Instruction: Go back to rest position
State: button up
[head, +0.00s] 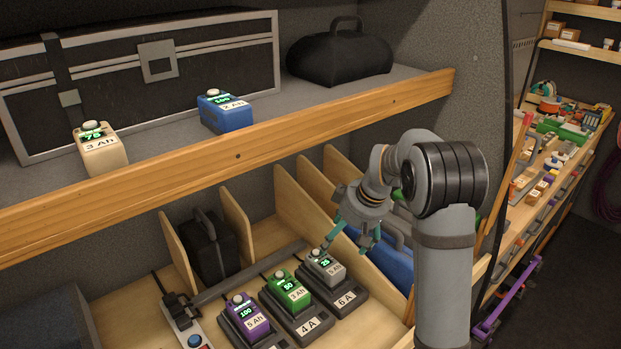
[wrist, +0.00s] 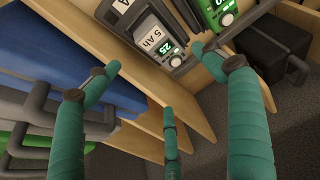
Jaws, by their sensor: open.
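My gripper (head: 350,236) is open and empty, with teal fingers, above the right end of the charger row in the head view. In the wrist view its fingers (wrist: 160,95) are spread with nothing between them. Just to its left is a grey battery (head: 322,268) marked 5 Ah, showing 25, in the charger labelled 6A (head: 347,302). The same grey battery shows in the wrist view (wrist: 155,40). I cannot tell whether a fingertip touches it.
A green battery (head: 288,291) and a purple battery (head: 247,315) sit in chargers to the left. The wooden shelf edge (head: 240,156) runs above, holding a tan battery (head: 99,150) and a blue battery (head: 225,112). Wooden dividers (head: 300,215) and a blue case (head: 388,262) stand close by.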

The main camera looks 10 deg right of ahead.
aim_at(329, 260)
jog(key=p+x, duration=0.1)
jog(key=x, duration=1)
jog(key=shift+f+p, duration=0.25)
jog(key=shift+p, duration=0.05)
jog(key=shift+w+a+r, duration=0.1)
jog(key=shift+w+r, duration=0.05)
jog(key=shift+r, duration=0.15)
jog(key=shift+r+b, duration=0.4)
jog(key=shift+r, duration=0.8)
